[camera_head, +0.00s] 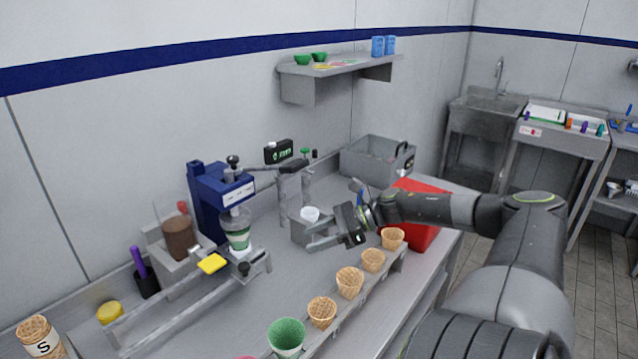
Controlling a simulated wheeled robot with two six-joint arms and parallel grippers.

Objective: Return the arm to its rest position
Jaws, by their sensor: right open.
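My right arm (440,210) comes in from the lower right and bends back over the counter (260,310). Its gripper (310,233) points left above the counter. The two fingers are apart with nothing seen held between them. The gripper is beside a small grey holder (303,228) with a white round top, and I cannot tell whether it touches it. The forearm crosses in front of a red box (428,236). My left gripper is not in view.
A rack along the front edge holds several waffle cones (349,282) and a green cup (286,336). A blue machine (222,190) stands at the back left. A grey bin (375,160) is at the far end. A wall shelf (340,70) hangs above. The mid-counter has free room.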

